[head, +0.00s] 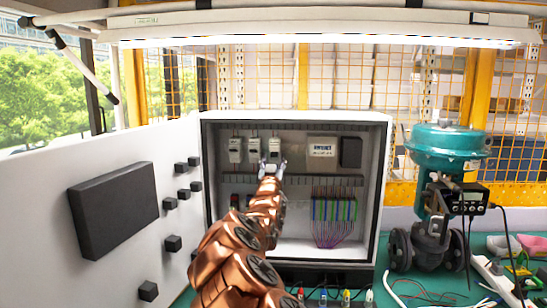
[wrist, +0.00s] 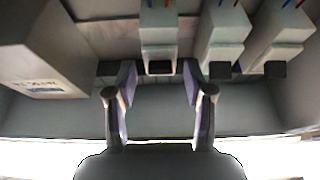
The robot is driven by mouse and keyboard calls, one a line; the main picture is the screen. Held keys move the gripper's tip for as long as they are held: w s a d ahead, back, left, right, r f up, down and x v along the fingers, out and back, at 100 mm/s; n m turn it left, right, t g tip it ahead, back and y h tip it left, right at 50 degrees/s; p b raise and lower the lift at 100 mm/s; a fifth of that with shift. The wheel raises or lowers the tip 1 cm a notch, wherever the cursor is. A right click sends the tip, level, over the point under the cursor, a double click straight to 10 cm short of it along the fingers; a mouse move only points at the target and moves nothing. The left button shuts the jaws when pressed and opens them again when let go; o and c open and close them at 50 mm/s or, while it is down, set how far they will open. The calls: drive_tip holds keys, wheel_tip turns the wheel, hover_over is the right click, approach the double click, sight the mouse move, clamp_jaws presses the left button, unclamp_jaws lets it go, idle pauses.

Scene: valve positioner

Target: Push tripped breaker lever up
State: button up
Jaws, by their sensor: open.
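Three pale breakers hang in a row in the open cabinet: left (head: 235,150), middle (head: 254,150) and right (head: 274,146). My gripper (head: 273,163) is open and empty at the lower end of the right breaker. The wrist view appears turned over; there the same breaker (wrist: 158,35) lies between and beyond my open fingers (wrist: 159,88). Its dark lever end (wrist: 160,67) faces the gap. The other two breakers (wrist: 222,42) (wrist: 277,38) lie to the right there. I cannot tell which lever is tripped or whether a finger touches one.
A labelled box (head: 322,147) and a dark block (head: 351,152) are right of the breakers. A wired terminal row (head: 334,210) is below. The cabinet's open door (head: 110,240) is at left, a teal valve (head: 446,150) at right.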

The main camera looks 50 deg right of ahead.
drive_tip(key=shift+w+d+r, duration=0.2)
drive_tip(key=shift+w+d, duration=0.1)
drive_tip(key=shift+d, duration=0.05)
drive_tip(key=shift+c, duration=0.4)
clamp_jaws()
